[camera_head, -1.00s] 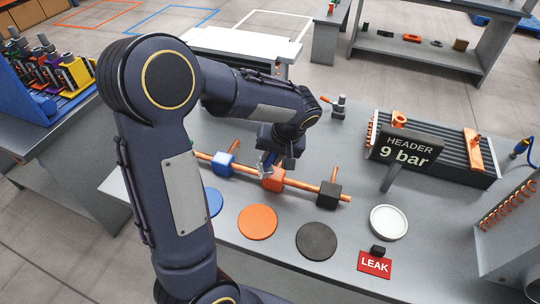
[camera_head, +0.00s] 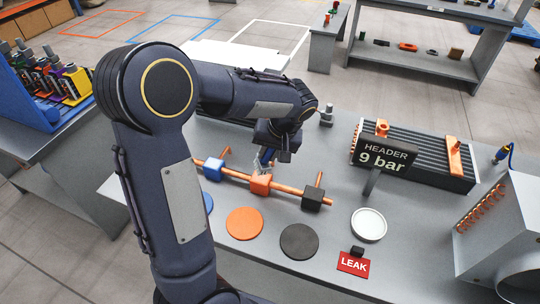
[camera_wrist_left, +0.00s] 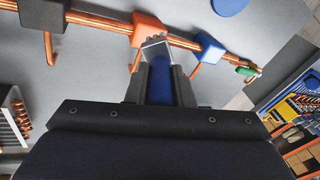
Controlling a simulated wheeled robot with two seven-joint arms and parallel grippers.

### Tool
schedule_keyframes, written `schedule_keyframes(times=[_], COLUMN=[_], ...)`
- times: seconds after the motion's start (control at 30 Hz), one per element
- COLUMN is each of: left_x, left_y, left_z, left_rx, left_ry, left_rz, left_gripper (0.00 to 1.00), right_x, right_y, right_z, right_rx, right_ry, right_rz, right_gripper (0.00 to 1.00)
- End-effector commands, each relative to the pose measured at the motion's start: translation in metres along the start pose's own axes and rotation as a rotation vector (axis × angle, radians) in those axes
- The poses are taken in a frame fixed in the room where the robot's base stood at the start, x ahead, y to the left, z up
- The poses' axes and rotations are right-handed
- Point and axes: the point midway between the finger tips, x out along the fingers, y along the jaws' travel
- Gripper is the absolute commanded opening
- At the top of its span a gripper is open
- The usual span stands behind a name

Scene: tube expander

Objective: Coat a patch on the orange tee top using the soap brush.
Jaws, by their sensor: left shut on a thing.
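The orange tee (camera_head: 260,185) is a block on the copper pipe, between the blue tee (camera_head: 213,170) and the black tee (camera_head: 313,199). My left gripper (camera_wrist_left: 160,85) is shut on the blue handle of the soap brush (camera_wrist_left: 161,80). The brush's pale bristle end (camera_wrist_left: 155,48) points at the orange tee (camera_wrist_left: 147,27) and overlaps its edge in the wrist view. I cannot tell whether they touch. In the head view the left gripper (camera_head: 265,160) is just above and behind the tee, partly hidden by its wrist. No coating is clearly visible. My right gripper is out of view.
Orange (camera_head: 244,223) and black (camera_head: 299,241) discs lie in front of the pipe. A white round dish (camera_head: 368,225) and a red LEAK sign (camera_head: 353,264) are to the right. The "HEADER 9 bar" sign (camera_head: 384,155) stands before a finned coil unit (camera_head: 440,168).

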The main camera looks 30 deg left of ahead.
Motion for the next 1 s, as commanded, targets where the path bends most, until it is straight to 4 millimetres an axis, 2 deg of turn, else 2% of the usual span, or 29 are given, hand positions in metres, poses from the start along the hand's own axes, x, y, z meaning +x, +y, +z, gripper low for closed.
schedule_keyframes(times=[0.1, 0.27, 1.0], left_x=[-0.013, -0.020, -0.020], left_y=[-0.007, -0.011, -0.011], left_z=[-0.005, -0.008, -0.009], left_rx=[0.000, 0.000, 0.002], left_ry=[0.000, 0.000, 0.001], left_rz=[-0.001, -0.001, 0.000], left_gripper=[0.00, 0.00, 0.00], right_x=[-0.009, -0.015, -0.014], right_y=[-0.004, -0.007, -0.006], right_z=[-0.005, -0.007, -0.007], right_rx=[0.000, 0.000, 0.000], right_ry=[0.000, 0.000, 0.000], right_rz=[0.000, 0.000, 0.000], right_gripper=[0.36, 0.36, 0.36])
